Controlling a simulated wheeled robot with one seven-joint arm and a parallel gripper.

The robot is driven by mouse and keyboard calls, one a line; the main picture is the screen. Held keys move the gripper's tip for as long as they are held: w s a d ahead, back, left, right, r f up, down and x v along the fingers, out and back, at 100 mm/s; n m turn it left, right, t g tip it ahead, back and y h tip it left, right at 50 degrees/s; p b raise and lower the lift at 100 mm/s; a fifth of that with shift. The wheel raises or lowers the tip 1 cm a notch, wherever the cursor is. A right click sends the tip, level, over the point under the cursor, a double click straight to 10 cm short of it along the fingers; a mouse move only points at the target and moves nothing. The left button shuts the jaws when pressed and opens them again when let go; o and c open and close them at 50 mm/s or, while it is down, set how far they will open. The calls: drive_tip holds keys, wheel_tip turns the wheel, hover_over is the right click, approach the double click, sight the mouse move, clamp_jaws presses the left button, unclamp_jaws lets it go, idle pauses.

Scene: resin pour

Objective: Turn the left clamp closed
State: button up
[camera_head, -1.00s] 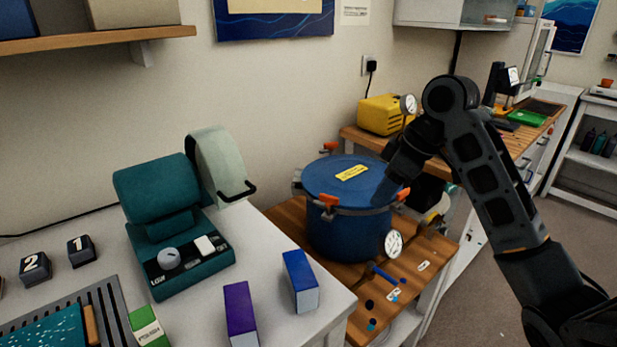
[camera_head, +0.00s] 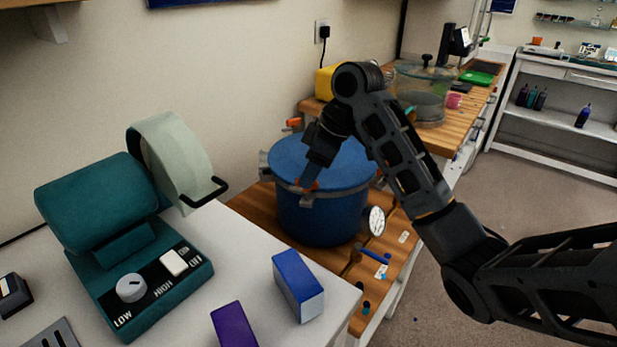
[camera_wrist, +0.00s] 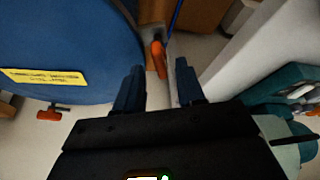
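The blue pot (camera_head: 325,218) stands on a wooden bench top, with its lid on. An orange-handled clamp (camera_head: 310,184) sits on the rim at its near side, partly covered by my gripper (camera_head: 309,182). In the wrist view, that clamp's orange handle (camera_wrist: 159,58) lies just ahead of the gap between the fingertips of my gripper (camera_wrist: 158,80). The fingers are apart, with nothing held between them. A second orange clamp (camera_head: 294,123) shows at the back left of the rim; an orange clamp also shows at left in the wrist view (camera_wrist: 52,114). The pot's right rim is partly hidden by my arm.
A teal machine (camera_head: 125,240) with a dial and a pale round part stands on the white table at left. Blue (camera_head: 299,284) and purple (camera_head: 234,326) boxes stand at its front. A gauge (camera_head: 376,221) and blue-handled valve (camera_head: 375,256) are right of the pot.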

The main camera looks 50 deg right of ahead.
drive_tip(key=shift+w+a+f, duration=0.1)
drive_tip(key=shift+w+f, duration=0.1)
drive_tip(key=shift+f, duration=0.4)
clamp_jaws()
